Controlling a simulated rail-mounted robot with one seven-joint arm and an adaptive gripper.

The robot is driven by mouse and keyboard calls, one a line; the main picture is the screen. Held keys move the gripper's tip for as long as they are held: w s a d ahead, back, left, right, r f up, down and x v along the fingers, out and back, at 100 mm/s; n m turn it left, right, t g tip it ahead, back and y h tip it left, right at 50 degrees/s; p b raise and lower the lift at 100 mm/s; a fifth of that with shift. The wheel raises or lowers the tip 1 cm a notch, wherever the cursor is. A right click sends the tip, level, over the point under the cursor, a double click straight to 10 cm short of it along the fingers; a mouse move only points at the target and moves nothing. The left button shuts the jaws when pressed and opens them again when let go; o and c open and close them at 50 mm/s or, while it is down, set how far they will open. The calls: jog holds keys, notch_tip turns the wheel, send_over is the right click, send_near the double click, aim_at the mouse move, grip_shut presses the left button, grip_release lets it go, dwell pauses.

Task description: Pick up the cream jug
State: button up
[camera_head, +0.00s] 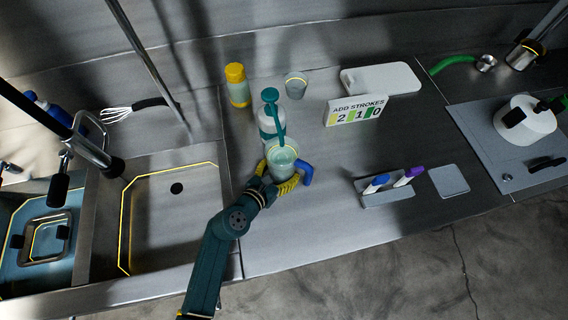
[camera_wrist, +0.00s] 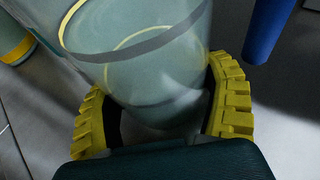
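The cream jug appears to be the translucent pale green vessel with a blue handle (camera_head: 307,173), on the counter just in front of a teal-topped pump bottle. In the wrist view the jug (camera_wrist: 155,75) fills the middle, its rim toward the top. My gripper (camera_head: 281,182) has its yellow ribbed fingers around the jug, one on each side, and they also show in the wrist view (camera_wrist: 160,110). The fingertips lie close against the jug wall; whether they press on it cannot be told. The blue handle is outside the right finger. The jug's base is hidden.
The pump bottle (camera_head: 268,124) stands right behind the jug. A yellow-capped bottle (camera_head: 238,88), a cup (camera_head: 296,86) and a number sign (camera_head: 355,111) stand farther back. A marker holder (camera_head: 387,198) is at right, a sink (camera_head: 170,225) at left. The front counter is clear.

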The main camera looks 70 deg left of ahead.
jog(key=shift+r, duration=0.2)
jog(key=shift+c, duration=0.2)
jog(key=shift+r, duration=0.15)
